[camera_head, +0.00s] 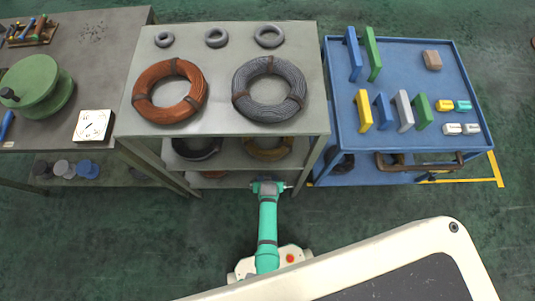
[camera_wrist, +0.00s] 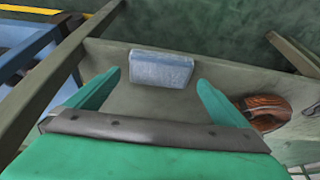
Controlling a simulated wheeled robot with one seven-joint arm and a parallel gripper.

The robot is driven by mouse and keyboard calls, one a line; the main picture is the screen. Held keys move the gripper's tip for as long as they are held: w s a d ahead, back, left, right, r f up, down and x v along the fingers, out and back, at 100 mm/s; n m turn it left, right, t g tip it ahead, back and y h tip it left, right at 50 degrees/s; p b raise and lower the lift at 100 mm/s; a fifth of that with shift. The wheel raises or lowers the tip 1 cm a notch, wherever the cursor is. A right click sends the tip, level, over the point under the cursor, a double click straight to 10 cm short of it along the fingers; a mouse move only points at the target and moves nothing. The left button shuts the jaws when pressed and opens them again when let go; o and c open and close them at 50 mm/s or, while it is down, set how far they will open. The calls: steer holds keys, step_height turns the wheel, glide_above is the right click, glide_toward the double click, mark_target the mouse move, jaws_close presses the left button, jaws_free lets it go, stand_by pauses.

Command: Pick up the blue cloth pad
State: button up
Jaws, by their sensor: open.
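The blue cloth pad is a pale grey-blue, roughly rectangular block (camera_wrist: 161,69) in the wrist view. It lies on a grey shelf board (camera_wrist: 135,98), close to the board's far edge. My gripper (camera_wrist: 158,84) is open, with its two green fingers spread and nothing between them. The pad shows ahead of the fingertips, roughly centred between them and apart from both. In the head view my gripper (camera_head: 268,188) is at the front of the middle rack's lower shelves. The pad is hidden there, under the rack's top.
A reddish-brown coil (camera_wrist: 266,110) lies on the shelf right of the pad. Rack posts stand on both sides, the left one (camera_wrist: 62,65) near my finger. The rack top (camera_head: 222,75) carries several coils and rings. A blue cart (camera_head: 395,60) stands at the right.

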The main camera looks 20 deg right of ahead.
steer(key=shift+x, duration=1.35)
steer(key=shift+c, duration=0.6)
steer(key=c, duration=0.8)
steer(key=shift+r, duration=0.2)
steer(key=shift+r, duration=0.6)
steer(key=shift+w+v, duration=0.2)
steer(key=shift+v, duration=0.8)
steer(key=s+a, duration=0.1)
steer(key=s, duration=0.4)
steer(key=s+a, duration=0.2)
steer(key=s, duration=0.4)
steer(key=s+a, duration=0.1)
steer(key=s, duration=0.5)
steer(key=shift+a, duration=0.2)
steer(key=shift+d, duration=0.1)
